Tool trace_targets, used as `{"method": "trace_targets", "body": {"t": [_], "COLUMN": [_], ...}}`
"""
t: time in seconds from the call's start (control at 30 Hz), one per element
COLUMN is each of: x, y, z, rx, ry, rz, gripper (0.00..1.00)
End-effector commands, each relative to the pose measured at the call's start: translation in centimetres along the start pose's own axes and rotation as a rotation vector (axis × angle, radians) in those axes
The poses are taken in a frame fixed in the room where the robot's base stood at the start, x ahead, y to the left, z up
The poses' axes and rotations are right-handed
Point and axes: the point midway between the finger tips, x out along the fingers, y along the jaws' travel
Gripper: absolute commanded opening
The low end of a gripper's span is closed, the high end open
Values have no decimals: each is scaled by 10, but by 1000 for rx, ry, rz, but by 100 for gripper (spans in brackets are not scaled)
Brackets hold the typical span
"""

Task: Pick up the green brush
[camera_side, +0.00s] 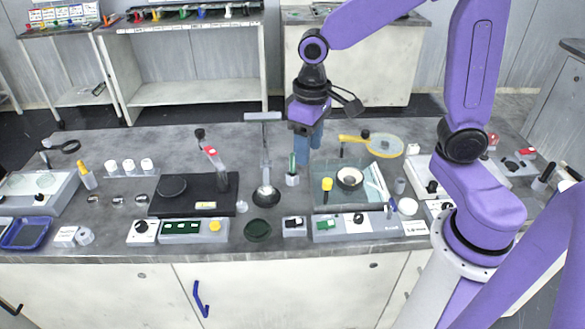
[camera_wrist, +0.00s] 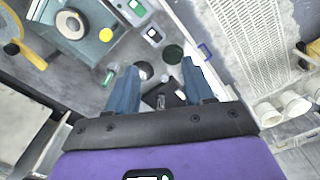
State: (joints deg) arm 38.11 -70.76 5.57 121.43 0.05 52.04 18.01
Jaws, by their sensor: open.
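The green brush (camera_side: 292,163) appears to stand upright in a small pale holder (camera_side: 292,180) in the middle of the bench. What looks like the same green piece shows in the wrist view (camera_wrist: 109,76), just left of my left-hand finger. My gripper (camera_side: 307,156) has blue fingers pointing down, just right of the brush in the side view. In the wrist view the fingers (camera_wrist: 160,76) are wide apart, with nothing held between them. The lower part of the brush is hidden in its holder.
A teal tray (camera_side: 330,200) with a round bowl (camera_side: 349,178) lies to the right. A yellow round-headed tool (camera_side: 384,145) is behind it. A stand with a dark ball (camera_side: 266,196) is to the left, beside a black plate (camera_side: 190,205). Small control boxes line the front edge.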

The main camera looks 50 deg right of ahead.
Motion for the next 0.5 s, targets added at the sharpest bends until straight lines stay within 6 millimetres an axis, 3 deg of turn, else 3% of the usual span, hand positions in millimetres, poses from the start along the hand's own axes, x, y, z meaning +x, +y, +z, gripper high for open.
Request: {"method": "trace_targets", "body": {"t": [0.2,0.5], "x": [15,43], "y": [44,129], "z": [-62,-120], "rx": [316,742], "ry": [-6,-11], "rz": [6,11], "gripper": [52,52]}}
